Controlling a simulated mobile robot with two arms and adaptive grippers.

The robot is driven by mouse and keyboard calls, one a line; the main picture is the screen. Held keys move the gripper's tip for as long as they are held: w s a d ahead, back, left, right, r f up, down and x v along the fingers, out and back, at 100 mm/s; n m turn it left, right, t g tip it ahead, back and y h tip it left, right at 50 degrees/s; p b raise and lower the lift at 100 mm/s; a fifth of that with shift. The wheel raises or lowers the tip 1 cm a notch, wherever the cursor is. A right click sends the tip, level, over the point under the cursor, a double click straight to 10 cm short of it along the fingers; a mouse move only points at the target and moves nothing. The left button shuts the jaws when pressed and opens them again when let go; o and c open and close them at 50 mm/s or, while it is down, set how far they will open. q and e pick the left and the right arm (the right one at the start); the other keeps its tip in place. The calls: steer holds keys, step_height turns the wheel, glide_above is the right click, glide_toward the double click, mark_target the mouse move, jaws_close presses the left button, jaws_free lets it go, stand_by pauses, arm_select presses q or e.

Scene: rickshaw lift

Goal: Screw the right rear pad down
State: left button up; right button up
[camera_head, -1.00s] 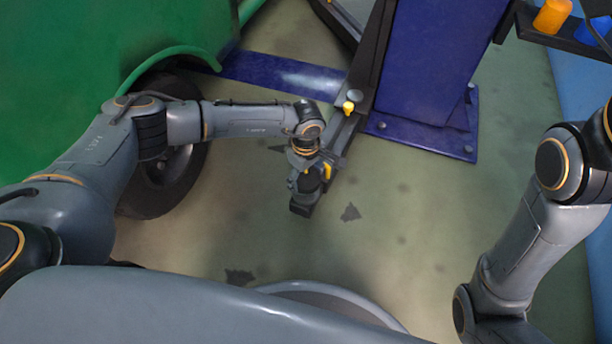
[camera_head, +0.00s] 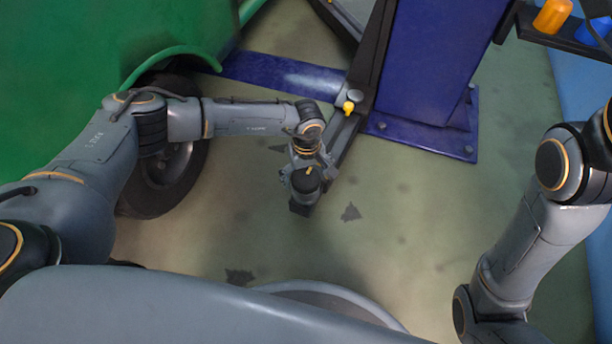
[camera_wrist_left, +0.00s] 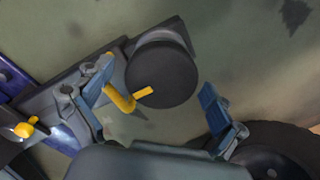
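The pad (camera_wrist_left: 165,78) is a dark round disc with a yellow mark, on a grey stem at the end of a dark lift arm (camera_wrist_left: 65,75). In the head view the pad (camera_head: 306,182) is partly covered by my left gripper (camera_head: 308,168). In the left wrist view my left gripper (camera_wrist_left: 158,82) has its blue-tipped fingers spread on either side of the pad's near part. A gap shows at the right finger; contact at the left one is unclear. A yellow hooked piece (camera_wrist_left: 120,99) is beside the left finger. My right gripper is out of view.
A green vehicle with a dark wheel (camera_head: 165,170) stands at the left. A blue lift post (camera_head: 435,60) with a bolted base plate stands behind the lift arm. An orange object (camera_head: 552,16) sits on a shelf at the top right. The floor right of the pad is clear.

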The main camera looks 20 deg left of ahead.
mark_target(306, 178)
arm_select(q)
step_height(306, 178, up, 12)
stand_by(0.7)
steer(key=shift+f, duration=0.1)
stand_by(0.3)
